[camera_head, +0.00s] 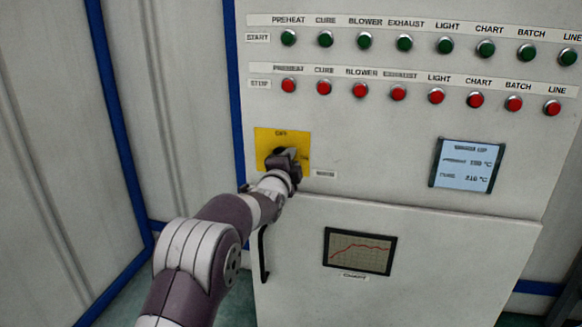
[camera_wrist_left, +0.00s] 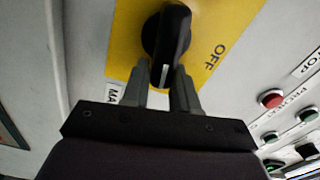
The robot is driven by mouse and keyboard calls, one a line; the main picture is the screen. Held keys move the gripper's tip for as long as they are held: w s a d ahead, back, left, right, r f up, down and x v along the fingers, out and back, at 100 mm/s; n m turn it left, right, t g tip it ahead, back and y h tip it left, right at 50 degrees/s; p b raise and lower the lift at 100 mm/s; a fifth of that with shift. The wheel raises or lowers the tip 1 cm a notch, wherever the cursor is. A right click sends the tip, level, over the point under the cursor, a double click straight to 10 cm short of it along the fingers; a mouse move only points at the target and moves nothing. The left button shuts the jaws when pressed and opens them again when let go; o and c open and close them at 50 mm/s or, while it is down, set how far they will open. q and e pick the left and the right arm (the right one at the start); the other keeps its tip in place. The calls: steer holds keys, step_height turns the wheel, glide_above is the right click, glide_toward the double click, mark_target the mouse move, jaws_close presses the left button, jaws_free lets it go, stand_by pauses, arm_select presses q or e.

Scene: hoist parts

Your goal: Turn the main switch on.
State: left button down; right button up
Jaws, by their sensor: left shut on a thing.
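The main switch is a black rotary knob (camera_wrist_left: 168,32) on a yellow plate (camera_head: 262,146), on the front of a pale cabinet. The word OFF is at the plate's top in the head view and at its right in the wrist view. The knob's white mark points down toward my fingers in the wrist view, not at OFF. My left gripper (camera_head: 287,158) is shut on the knob, with its fingers (camera_wrist_left: 163,78) at the knob's near end. It hides much of the knob in the head view. My right gripper is not in view.
Green START buttons (camera_head: 364,40) and red STOP buttons (camera_head: 360,90) run in rows above the switch. A display (camera_head: 466,165) is to the right. A lower door has a chart screen (camera_head: 359,251) and a dark handle (camera_head: 263,254) near my left arm.

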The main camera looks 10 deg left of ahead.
arm_select(q)
steer(key=shift+a+f+m+b, duration=0.25)
steer(key=shift+f+m+b, duration=0.4)
steer(key=shift+m, duration=0.25)
steer(key=shift+r+m, duration=0.2)
steer(key=shift+m, duration=0.1)
steer(key=c, duration=1)
jaws_free()
steer(key=shift+a, duration=0.15)
steer(key=shift+o, duration=0.2)
steer(key=shift+a, duration=0.25)
steer(key=shift+d, duration=0.25)
